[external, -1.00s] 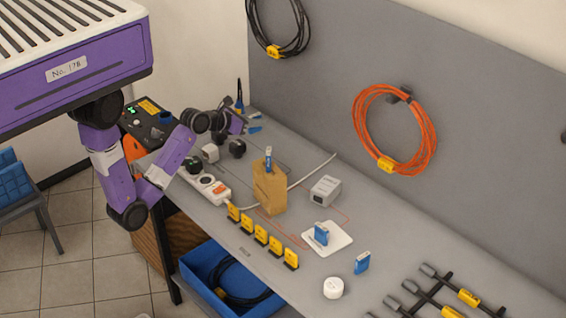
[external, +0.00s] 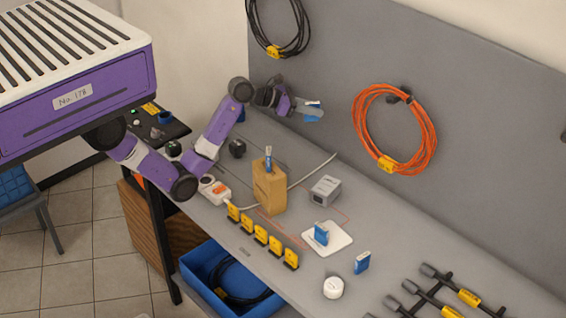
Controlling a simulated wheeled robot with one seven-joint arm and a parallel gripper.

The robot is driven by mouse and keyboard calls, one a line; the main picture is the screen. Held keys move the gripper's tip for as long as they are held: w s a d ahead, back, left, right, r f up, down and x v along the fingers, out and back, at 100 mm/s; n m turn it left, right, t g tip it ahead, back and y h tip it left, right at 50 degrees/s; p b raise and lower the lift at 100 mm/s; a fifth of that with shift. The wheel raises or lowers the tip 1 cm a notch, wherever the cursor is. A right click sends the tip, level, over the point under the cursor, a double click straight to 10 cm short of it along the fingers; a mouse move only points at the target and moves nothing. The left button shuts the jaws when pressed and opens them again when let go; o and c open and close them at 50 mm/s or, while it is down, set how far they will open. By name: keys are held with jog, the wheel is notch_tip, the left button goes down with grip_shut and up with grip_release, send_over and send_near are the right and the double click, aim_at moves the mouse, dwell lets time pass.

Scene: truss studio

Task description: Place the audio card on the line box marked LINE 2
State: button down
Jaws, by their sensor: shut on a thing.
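My gripper (external: 299,106) is raised above the back of the bench, near the grey back panel. It is shut on a small blue-and-white piece, which looks like an audio card (external: 313,105); the fingers partly hide it. A grey box (external: 325,190) sits right of the tan block, well below my gripper. It may be a line box; no LINE 2 marking is readable.
Several yellow tags (external: 261,236) stand in a row along the front edge. A white power strip (external: 213,190) and its cable lie to the left. A round white item (external: 333,287) and a black rack (external: 430,290) are at the right. An orange cable coil (external: 395,130) hangs behind.

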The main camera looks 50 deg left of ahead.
jog(key=d+r+m+g+h+b, duration=0.2)
jog(key=d+m+g+h, duration=0.25)
jog(key=d, duration=0.45)
jog(key=m+g, duration=0.2)
send_over(328, 186)
jog(key=shift+h, duration=0.25)
notch_tip(328, 186, down, 16)
jog(key=shift+f, duration=0.2)
jog(key=shift+t, duration=0.35)
jog(key=shift+f, duration=2.4)
jog(key=shift+f, duration=0.1)
jog(key=c, duration=1.4)
grip_release()
